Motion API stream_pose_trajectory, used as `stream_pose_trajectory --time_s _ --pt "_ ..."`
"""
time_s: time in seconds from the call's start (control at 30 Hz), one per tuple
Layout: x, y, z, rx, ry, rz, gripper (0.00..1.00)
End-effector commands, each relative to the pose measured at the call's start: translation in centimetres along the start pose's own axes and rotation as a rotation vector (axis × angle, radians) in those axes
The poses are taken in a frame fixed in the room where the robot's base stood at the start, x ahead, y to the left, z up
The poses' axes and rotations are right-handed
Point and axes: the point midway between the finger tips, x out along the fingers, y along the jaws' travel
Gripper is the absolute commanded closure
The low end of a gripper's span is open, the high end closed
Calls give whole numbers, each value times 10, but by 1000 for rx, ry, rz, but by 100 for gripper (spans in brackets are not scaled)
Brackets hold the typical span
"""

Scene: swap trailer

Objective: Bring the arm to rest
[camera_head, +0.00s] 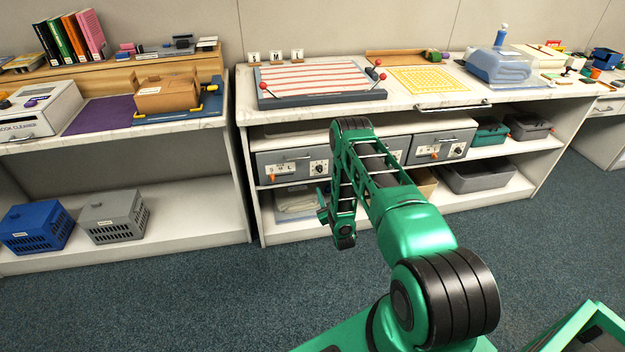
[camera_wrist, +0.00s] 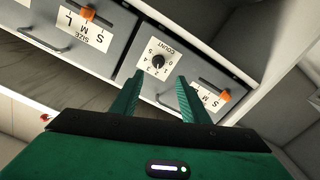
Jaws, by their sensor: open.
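My green arm reaches forward from the bottom right in the head view, bent at the elbow, with its forearm raised and the wrist hanging down. My gripper (camera_wrist: 156,92) shows in the wrist view with its two green fingers apart and nothing between them. In the head view its fingers (camera_head: 322,205) hang in front of the counter's lower shelves, apart from the drawers. The wrist camera faces a grey drawer unit (camera_wrist: 165,62) with a black count dial (camera_wrist: 158,62) and orange size sliders (camera_wrist: 88,13). Part of the drawer fronts is hidden behind my arm in the head view.
The white counter (camera_head: 420,100) carries a striped board (camera_head: 315,80) and a yellow-patterned mat (camera_head: 428,80). Blue (camera_head: 37,226) and grey (camera_head: 115,218) crates sit on the left low shelf. A green-rimmed tray (camera_head: 580,325) is at bottom right. The carpet (camera_head: 250,300) in front is clear.

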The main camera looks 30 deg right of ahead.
Motion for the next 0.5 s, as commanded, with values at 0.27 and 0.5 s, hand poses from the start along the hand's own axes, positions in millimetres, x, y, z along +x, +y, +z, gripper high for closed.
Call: stream_pose_trajectory --time_s 0.27,0.5 --pt "5 3 -5 -1 -9 -2 59" --pt "39 32 -43 -1 -121 -17 59"
